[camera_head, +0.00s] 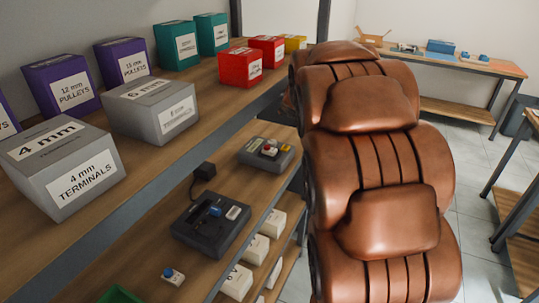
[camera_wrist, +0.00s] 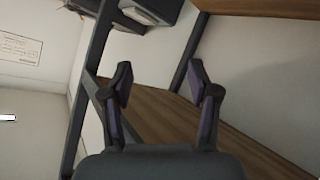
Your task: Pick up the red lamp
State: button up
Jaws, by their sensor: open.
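A small red and white piece (camera_head: 269,149), which may be the red lamp, sits on a dark grey box (camera_head: 280,160) on the lower wooden shelf in the head view. It is too small there to tell its exact shape. I see no red lamp in the wrist view. My gripper (camera_wrist: 160,85) is open and empty in the wrist view, with its two dark fingers apart. It does not show in the head view, so I cannot tell how far it is from the red piece.
A larger dark box (camera_head: 211,227) with a blue button and a small blue-topped white piece (camera_head: 172,275) stand on the same shelf. Labelled boxes, such as a red one (camera_head: 240,67), line the upper shelf (camera_head: 200,93).

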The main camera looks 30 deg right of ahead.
jog(key=w+d+n+t+y, duration=0.2)
jog(key=w+d, duration=0.1)
jog(key=w, duration=0.2)
jog(key=n+g+y+b, duration=0.15)
jog(key=n+y, duration=0.35)
jog(key=y, duration=0.7)
send_near(271, 150)
jog(key=f, duration=0.1)
jog(key=shift+t, duration=0.25)
jog(key=x, duration=0.2)
jog(key=p+x, duration=0.1)
jog(key=x, duration=0.4)
jog(key=shift+a+r+p, duration=0.15)
jog(key=shift+r+p, duration=0.15)
jog(key=shift+r, duration=0.1)
jog(key=shift+w+a+f, duration=0.25)
jog(key=shift+w+f, duration=0.1)
jog(key=shift+w, duration=0.1)
jog(key=c, duration=1.1)
